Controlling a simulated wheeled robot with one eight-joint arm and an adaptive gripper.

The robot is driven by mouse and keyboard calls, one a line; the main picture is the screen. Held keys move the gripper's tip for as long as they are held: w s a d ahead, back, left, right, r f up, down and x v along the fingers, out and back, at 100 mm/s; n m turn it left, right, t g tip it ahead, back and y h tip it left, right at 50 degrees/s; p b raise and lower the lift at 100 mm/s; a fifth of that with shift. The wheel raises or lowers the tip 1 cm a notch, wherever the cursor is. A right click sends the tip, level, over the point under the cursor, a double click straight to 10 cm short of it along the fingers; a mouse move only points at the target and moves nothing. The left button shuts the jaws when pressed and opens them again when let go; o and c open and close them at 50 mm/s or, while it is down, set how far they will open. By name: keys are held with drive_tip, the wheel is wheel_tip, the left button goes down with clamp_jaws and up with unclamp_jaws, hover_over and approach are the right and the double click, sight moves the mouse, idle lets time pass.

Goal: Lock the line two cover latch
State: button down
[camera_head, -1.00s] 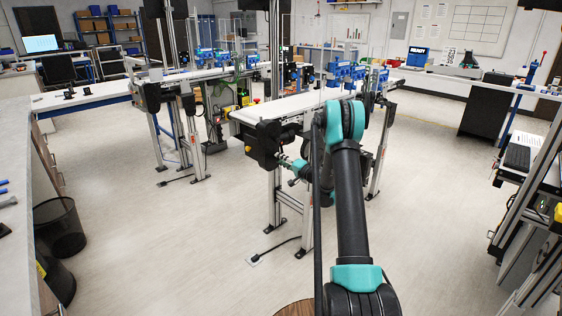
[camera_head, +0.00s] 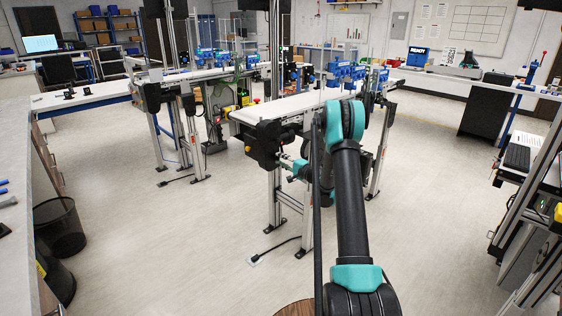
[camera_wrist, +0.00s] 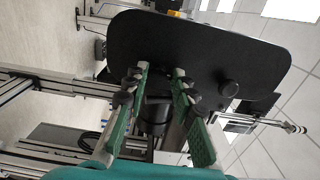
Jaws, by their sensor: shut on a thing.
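The line two cover (camera_head: 263,140) is a dark housing at the near end of the right-hand belt conveyor. In the wrist view its flat black plate (camera_wrist: 205,45) with rounded corners fills the upper middle, and a round black knob (camera_wrist: 229,88) stands out on its right part. My gripper (camera_wrist: 160,74) has its green-padded fingers at the plate, shut on a dark part between them that I take as the cover latch (camera_wrist: 154,112). The fingers hide much of the latch, so its exact position is unclear. In the head view my gripper (camera_head: 286,163) is small beside the housing.
The line two belt (camera_head: 285,106) runs back from the cover on metal legs (camera_head: 275,200). Another conveyor (camera_head: 190,74) stands to the left. A long bench (camera_head: 20,150) lines the left side. The floor between is largely clear.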

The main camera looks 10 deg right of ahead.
drive_tip(key=shift+d, duration=0.1)
drive_tip(key=c, duration=1.2)
unclamp_jaws()
drive_tip(key=v, duration=1.2)
